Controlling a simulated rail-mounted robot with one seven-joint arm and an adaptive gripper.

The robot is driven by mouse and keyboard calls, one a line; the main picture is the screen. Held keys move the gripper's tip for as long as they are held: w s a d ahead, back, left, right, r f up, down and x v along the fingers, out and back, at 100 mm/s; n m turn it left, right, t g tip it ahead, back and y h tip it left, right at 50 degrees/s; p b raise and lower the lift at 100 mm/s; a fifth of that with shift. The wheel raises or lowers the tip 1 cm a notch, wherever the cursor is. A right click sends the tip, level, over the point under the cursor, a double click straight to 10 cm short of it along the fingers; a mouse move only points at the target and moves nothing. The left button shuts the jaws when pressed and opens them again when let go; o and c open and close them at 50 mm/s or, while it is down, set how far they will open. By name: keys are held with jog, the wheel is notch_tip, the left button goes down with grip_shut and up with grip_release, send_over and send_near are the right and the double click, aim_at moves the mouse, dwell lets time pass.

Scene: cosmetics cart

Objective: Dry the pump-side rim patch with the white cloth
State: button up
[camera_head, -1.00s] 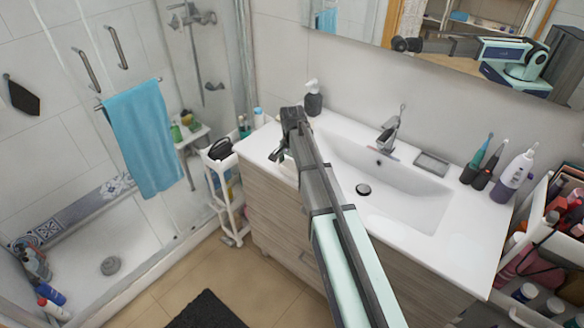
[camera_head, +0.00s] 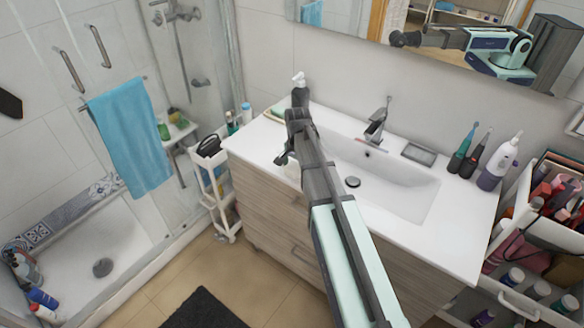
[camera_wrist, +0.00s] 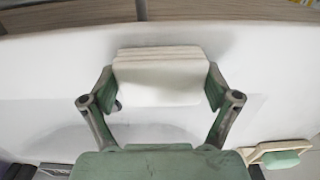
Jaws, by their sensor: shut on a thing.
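The white cloth (camera_wrist: 160,78) is a folded, layered pad held between the two fingers of my gripper (camera_wrist: 161,88) in the wrist view. In the head view my gripper (camera_head: 284,157) is over the left front part of the white washbasin counter (camera_head: 252,146), with a bit of the cloth low beside it. The pump bottle (camera_head: 299,79) stands at the back left of the basin; only its white top shows above my arm. I cannot make out the rim patch clearly; a faint grey area beside the cloth may be shadow or wetness.
A soap dish with a green bar (camera_wrist: 281,157) lies at the lower right of the wrist view. The tap (camera_head: 377,122) stands behind the basin. Toothbrushes and a purple-white bottle (camera_head: 497,162) stand at the right end. A white trolley (camera_head: 213,185) stands left of the cabinet.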

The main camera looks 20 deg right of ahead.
jog(key=shift+s+d, duration=0.7)
jog(key=shift+s, duration=0.2)
jog(key=shift+w+a+f, duration=0.1)
jog(key=shift+w+a, duration=0.9)
jog(key=shift+w, duration=0.25)
jog(key=shift+w+a+r, duration=0.1)
jog(key=shift+w+a, duration=0.95)
jog(key=shift+w, duration=0.25)
jog(key=shift+w+a+f, duration=0.1)
jog(key=shift+w+a, duration=0.9)
jog(key=shift+w, duration=0.25)
notch_tip(320, 180, up, 7)
jog(key=p, duration=0.4)
